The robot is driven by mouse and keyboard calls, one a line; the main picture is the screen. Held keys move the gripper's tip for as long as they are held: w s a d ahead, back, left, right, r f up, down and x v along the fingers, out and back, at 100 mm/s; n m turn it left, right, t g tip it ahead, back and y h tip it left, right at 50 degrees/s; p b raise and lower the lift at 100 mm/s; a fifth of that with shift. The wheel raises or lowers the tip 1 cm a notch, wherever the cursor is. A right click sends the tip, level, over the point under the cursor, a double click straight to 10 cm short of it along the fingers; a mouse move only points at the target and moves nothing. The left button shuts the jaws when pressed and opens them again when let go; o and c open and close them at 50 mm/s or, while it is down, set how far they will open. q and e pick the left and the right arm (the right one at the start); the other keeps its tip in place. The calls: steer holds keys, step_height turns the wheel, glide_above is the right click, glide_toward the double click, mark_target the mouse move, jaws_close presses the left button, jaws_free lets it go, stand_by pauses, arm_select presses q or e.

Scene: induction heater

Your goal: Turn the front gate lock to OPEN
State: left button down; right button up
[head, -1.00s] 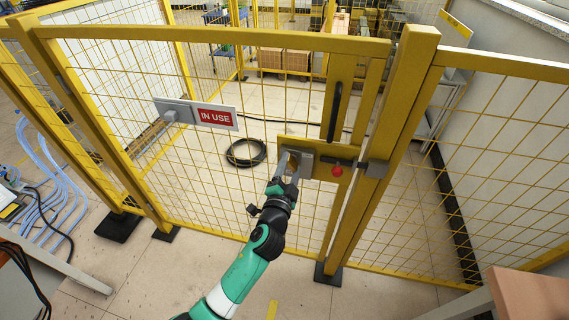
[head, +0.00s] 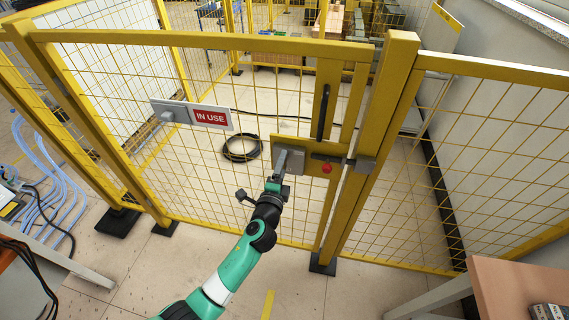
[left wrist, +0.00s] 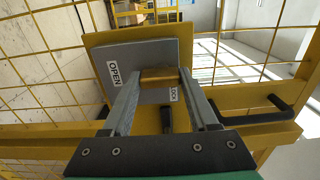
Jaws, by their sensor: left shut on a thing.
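The front gate lock is a grey plate (left wrist: 150,50) on a yellow panel (head: 262,143) of the gate. It has an OPEN label (left wrist: 118,74) at the left and a LOCK label (left wrist: 173,94) at the lower right in the left wrist view. A brass knob (left wrist: 160,76) stands out from the plate. My left gripper (head: 289,160) is at the lock, its two fingers (left wrist: 160,98) shut on the knob from both sides. In the head view the gripper hides the knob and labels. My right gripper is not in view.
Right of the lock are a red button (head: 327,169), a dark latch bar (head: 327,157) and a vertical black handle (head: 323,112). An IN USE sign (head: 210,117) hangs on the gate mesh at left. A table corner (head: 510,285) is at the lower right.

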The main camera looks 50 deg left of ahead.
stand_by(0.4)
arm_select(q)
steer(key=shift+c, duration=0.8)
jaws_free()
steer(key=p+v, duration=0.2)
steer(key=v, duration=0.9)
steer(key=shift+s+d, duration=0.2)
steer(key=shift+s, duration=0.05)
steer(key=shift+w, duration=0.1)
